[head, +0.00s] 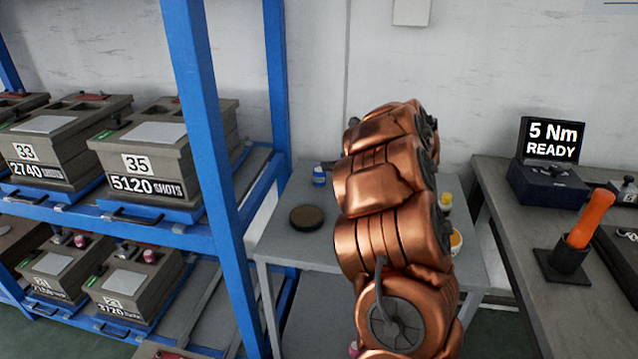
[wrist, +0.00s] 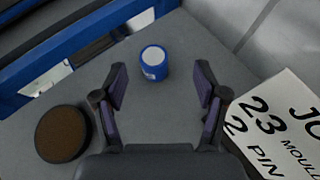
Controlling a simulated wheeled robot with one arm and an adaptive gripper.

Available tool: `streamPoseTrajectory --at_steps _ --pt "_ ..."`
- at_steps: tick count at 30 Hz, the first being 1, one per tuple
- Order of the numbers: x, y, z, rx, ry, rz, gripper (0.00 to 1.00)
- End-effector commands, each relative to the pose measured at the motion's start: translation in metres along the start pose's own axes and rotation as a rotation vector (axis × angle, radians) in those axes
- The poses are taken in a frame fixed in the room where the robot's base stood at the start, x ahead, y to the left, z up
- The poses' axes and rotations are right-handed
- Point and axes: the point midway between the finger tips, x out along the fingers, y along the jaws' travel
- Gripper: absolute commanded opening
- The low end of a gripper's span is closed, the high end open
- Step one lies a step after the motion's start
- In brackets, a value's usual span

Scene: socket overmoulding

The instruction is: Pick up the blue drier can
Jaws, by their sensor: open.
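The blue drier can (head: 319,176) stands upright at the back left of a small grey table in the head view. In the wrist view the can (wrist: 154,62) shows its pale round top and a white label on its blue side. My gripper (wrist: 160,80) is open, with its two fingers apart on the left and right of the can's line. The can lies a little beyond the fingertips, between their lines, and nothing is held. In the head view my copper arm hides the gripper.
A round brown-topped dish (head: 307,217) sits left on the grey table (head: 290,245); a printed card (wrist: 280,130) lies at right in the wrist view. A blue rack (head: 205,130) with heavy moulds stands left. A bench (head: 520,230) with a torque display (head: 548,165) stands right.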

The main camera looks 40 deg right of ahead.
Motion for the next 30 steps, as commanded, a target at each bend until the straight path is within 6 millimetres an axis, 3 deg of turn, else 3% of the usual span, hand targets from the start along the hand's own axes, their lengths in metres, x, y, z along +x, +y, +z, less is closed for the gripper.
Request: streamPoseTrajectory --at_steps 16,25,30 --pt "0.034 0.006 -0.01 -0.021 0.003 0.029 0.72" --pt "0.069 0.011 -0.016 -0.022 0.003 0.027 0.72" --pt "0.078 0.01 -0.016 -0.022 0.002 0.027 0.72"
